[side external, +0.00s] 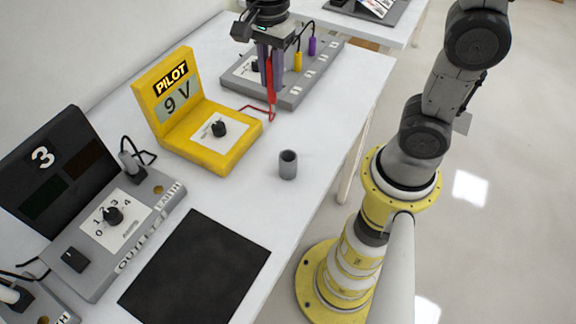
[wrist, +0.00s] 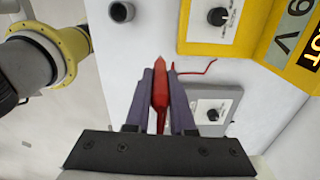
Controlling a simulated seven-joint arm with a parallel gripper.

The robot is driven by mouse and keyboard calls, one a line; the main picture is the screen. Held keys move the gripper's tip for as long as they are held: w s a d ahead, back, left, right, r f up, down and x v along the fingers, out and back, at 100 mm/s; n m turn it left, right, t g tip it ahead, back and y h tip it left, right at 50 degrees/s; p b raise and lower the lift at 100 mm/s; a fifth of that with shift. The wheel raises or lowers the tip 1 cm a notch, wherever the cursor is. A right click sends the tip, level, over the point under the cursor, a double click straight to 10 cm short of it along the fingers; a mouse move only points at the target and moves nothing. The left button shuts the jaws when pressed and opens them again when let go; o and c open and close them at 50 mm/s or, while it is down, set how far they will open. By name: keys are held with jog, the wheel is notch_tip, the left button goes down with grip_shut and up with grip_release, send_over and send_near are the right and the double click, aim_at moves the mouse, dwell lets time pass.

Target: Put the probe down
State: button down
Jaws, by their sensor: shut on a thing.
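The red probe (side external: 270,82) is held upright between the fingers of my gripper (side external: 270,72), above the far part of the white table in the side external view. In the wrist view the probe (wrist: 160,84) lies between the two purple-grey fingers of my gripper (wrist: 162,90), which are shut on it. A red lead (wrist: 195,69) runs from near the probe toward the yellow PILOT 9 V unit (side external: 205,130). A small grey cup (side external: 288,165) stands on the table nearer the camera. It also shows in the wrist view (wrist: 121,12).
A grey panel (side external: 305,88) with a dial, sockets, and yellow and purple plugs stands behind my gripper. A grey outlet unit (side external: 113,225) marked 3 and a black mat (side external: 195,270) are at the left and front. The table around the cup is clear.

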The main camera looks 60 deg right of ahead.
jog(key=s+a+r+n, duration=0.1)
jog(key=s+a+n, duration=0.2)
jog(key=s+a, duration=0.35)
send_near(288, 165)
jog(key=shift+n, duration=0.3)
jog(key=f, duration=0.1)
jog(key=d+f, duration=0.1)
jog(key=f, duration=0.3)
jog(key=shift+w+d+f, duration=0.1)
jog(key=shift+w+d, duration=0.2)
jog(key=shift+w, duration=0.1)
jog(key=shift+f, duration=0.1)
jog(key=c, duration=0.8)
grip_release()
jog(key=shift+o, duration=0.2)
